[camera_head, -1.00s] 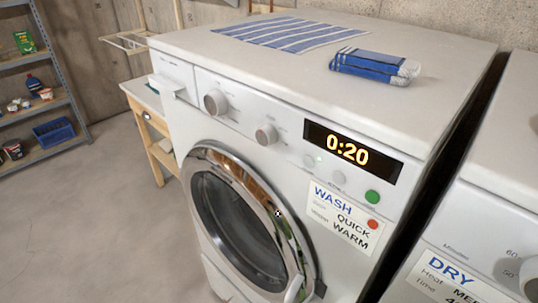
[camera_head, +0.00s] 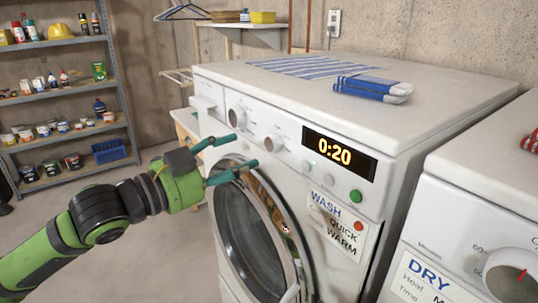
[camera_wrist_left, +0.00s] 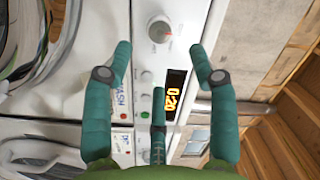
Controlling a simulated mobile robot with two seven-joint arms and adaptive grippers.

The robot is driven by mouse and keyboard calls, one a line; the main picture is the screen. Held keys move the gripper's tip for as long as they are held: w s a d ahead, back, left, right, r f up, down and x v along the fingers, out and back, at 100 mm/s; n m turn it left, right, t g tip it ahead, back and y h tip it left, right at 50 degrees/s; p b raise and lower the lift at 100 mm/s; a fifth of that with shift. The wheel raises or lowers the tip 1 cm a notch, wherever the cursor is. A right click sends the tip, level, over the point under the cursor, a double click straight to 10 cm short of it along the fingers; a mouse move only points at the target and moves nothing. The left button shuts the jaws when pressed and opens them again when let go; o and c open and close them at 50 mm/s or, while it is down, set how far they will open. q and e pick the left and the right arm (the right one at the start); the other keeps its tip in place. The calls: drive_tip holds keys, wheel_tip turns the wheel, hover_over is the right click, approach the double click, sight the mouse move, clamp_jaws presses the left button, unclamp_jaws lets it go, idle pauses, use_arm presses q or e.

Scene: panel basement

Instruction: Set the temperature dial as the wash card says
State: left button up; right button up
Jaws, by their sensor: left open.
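The white washing machine (camera_head: 430,115) has two round dials on its front panel, a left dial (camera_head: 236,118) and a right dial (camera_head: 272,143) nearer the display. Their labels are too small to read. The wash card (camera_head: 338,220) reads WASH, QUICK, WARM. My left gripper (camera_head: 242,151) is open and empty in front of the panel, by the dials. In the left wrist view, a dial (camera_wrist_left: 160,29) with a red mark shows beyond and between the open fingers, apart from them. My right gripper is not in view.
The display (camera_head: 340,152) reads 0:20, with a green button (camera_head: 355,196) and a red button (camera_head: 331,226) below. The round door (camera_head: 250,235) is under the dials. Folded blue-and-white cloth (camera_head: 373,88) lies on top. A dryer (camera_head: 455,190) stands at the right.

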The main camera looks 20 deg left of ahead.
sight(269, 145)
use_arm(q)
drive_tip(key=p+x, duration=0.3)
drive_tip(key=x, duration=0.3)
drive_tip(key=shift+w+a+r, duration=0.1)
drive_tip(key=shift+w+d+p, duration=0.2)
drive_tip(key=shift+w+p, duration=0.1)
drive_tip(key=shift+w, duration=0.15)
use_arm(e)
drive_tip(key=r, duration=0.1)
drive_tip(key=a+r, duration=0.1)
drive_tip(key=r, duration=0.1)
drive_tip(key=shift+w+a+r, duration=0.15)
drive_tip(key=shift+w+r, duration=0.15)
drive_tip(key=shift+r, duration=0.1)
use_arm(q)
drive_tip(key=c, duration=1.2)
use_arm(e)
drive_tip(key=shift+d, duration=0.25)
